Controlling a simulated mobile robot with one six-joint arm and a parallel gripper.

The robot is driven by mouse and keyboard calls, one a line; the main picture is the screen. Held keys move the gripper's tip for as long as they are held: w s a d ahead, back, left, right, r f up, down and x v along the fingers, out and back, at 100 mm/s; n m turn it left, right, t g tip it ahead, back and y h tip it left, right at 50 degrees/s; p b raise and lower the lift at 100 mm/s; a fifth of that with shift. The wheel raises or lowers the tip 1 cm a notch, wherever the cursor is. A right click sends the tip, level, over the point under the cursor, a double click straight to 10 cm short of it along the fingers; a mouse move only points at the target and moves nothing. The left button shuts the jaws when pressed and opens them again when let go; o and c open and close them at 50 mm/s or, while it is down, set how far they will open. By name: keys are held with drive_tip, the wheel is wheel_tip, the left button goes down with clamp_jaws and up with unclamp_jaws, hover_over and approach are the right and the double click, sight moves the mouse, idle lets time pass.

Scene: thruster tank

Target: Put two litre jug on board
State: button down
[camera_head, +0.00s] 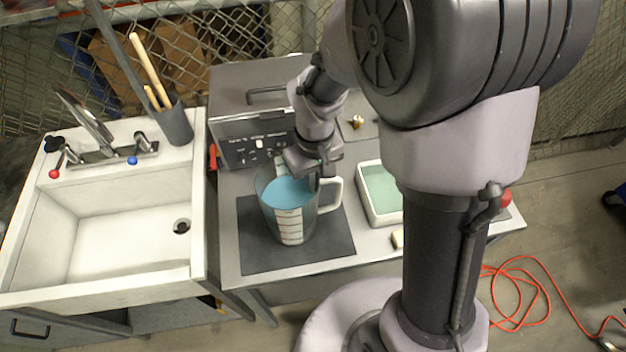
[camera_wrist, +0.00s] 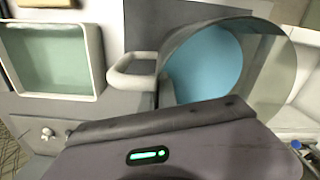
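A clear jug (camera_head: 294,226) with a measuring scale and blue liquid is upright over the dark grey board (camera_head: 255,262) on the bench. I cannot tell for sure whether its base rests on the board. Its white handle (camera_head: 331,194) points right. My gripper (camera_head: 321,176) is at the far side of the jug's rim, close to the handle. In the wrist view the jug (camera_wrist: 272,70) and its handle (camera_wrist: 132,72) show beyond the gripper's housing. The fingertips are hidden there, and too small and overlapped in the head view to show their opening.
A white tray (camera_head: 364,208) with pale green content stands right of the board. A grey control box (camera_head: 236,147) is behind the jug. A white sink (camera_head: 110,235) lies left, with a brush holder (camera_head: 176,124) at its back corner. A small pale block (camera_head: 397,239) lies near the front edge.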

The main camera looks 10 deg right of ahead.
drive_tip(key=c, duration=1.7)
unclamp_jaws()
